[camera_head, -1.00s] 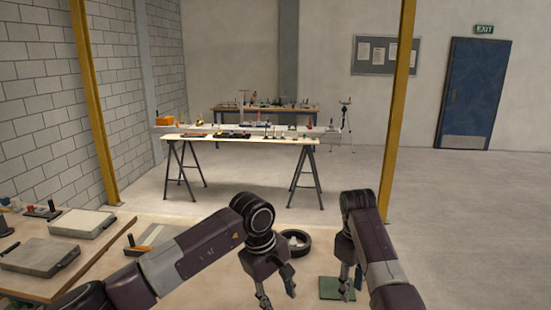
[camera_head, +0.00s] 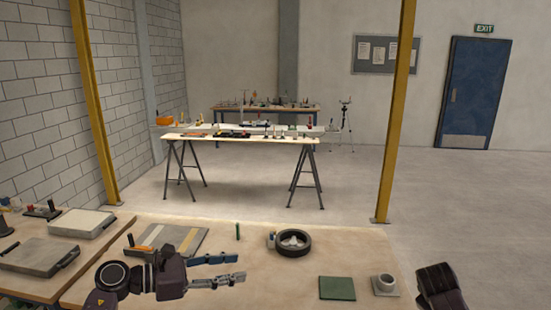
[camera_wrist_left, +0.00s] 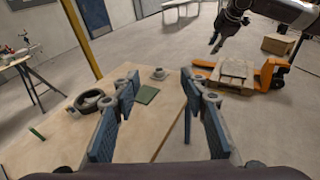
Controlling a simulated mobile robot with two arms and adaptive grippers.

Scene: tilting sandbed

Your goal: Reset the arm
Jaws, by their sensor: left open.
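My left gripper (camera_head: 242,268) is over the near left part of the wooden workbench (camera_head: 290,270), pointing right. Its two fingers are spread apart with nothing between them. In the left wrist view the left gripper (camera_wrist_left: 163,108) also shows open, with bare bench and floor between its blue pads. Part of my right arm (camera_head: 442,288) shows at the lower right of the head view, its fingers out of frame. In the left wrist view my right gripper (camera_wrist_left: 216,43) hangs above the floor, too small to judge its opening.
On the bench are a black ring with pale contents (camera_head: 294,242), a green square plate (camera_head: 337,288), a grey cup-like part on a base (camera_head: 385,284), a striped board (camera_head: 168,240) and a small green cylinder (camera_head: 237,230). An orange pallet truck (camera_wrist_left: 268,75) stands on the floor.

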